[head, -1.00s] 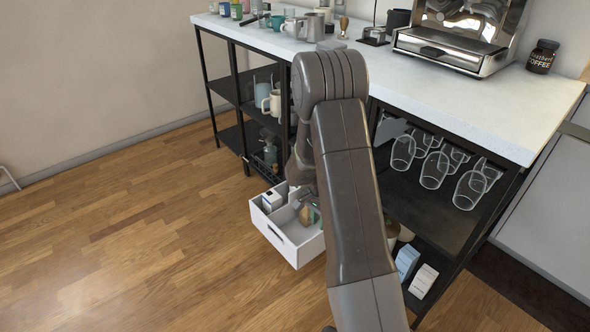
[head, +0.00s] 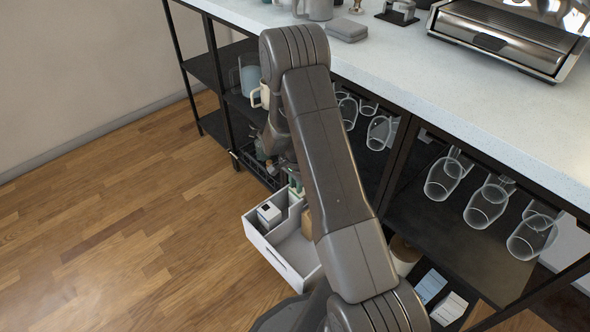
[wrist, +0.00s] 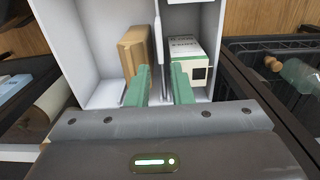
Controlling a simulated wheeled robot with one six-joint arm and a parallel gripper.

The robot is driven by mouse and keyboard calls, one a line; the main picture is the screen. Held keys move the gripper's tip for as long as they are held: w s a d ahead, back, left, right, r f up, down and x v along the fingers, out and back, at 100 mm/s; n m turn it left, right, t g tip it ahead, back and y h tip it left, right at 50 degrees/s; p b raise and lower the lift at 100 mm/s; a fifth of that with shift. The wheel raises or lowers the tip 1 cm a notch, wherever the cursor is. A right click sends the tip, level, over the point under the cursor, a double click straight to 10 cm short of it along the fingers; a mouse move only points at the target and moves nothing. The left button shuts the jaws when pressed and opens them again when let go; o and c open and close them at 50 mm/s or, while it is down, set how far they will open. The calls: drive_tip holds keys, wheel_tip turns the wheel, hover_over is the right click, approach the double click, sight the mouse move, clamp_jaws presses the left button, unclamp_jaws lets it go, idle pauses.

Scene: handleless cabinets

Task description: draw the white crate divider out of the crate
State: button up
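The white crate (head: 278,262) stands low beside the shelving and is seen from above in the head view. In the wrist view its white wall (wrist: 88,30) shows at the top. The thin white crate divider (wrist: 157,40) stands in the crate between a brown box (wrist: 134,48) and a white box (wrist: 187,50). My gripper (wrist: 160,70) is open, with its two green fingers apart on either side of the divider's near end. I cannot tell whether either finger touches it. In the head view, my gripper (head: 294,182) is at the crate's far end, partly hidden by my arm.
The black shelf unit (head: 228,140) stands close behind the crate, with hanging glasses (head: 446,178) to the right. A dark wire basket (wrist: 285,60) with a bottle is right of the crate in the wrist view. Wooden floor (head: 120,235) is clear at left.

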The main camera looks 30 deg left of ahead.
sight(296, 203)
wheel_tip(296, 203, down, 14)
drive_tip(key=b, duration=0.3)
drive_tip(key=shift+r, duration=0.15)
clamp_jaws()
drive_tip(key=shift+r+b, duration=0.25)
drive_tip(key=shift+b, duration=0.1)
idle(0.4)
drive_tip(key=shift+r+p, duration=1.45)
drive_tip(key=shift+r, duration=1.5)
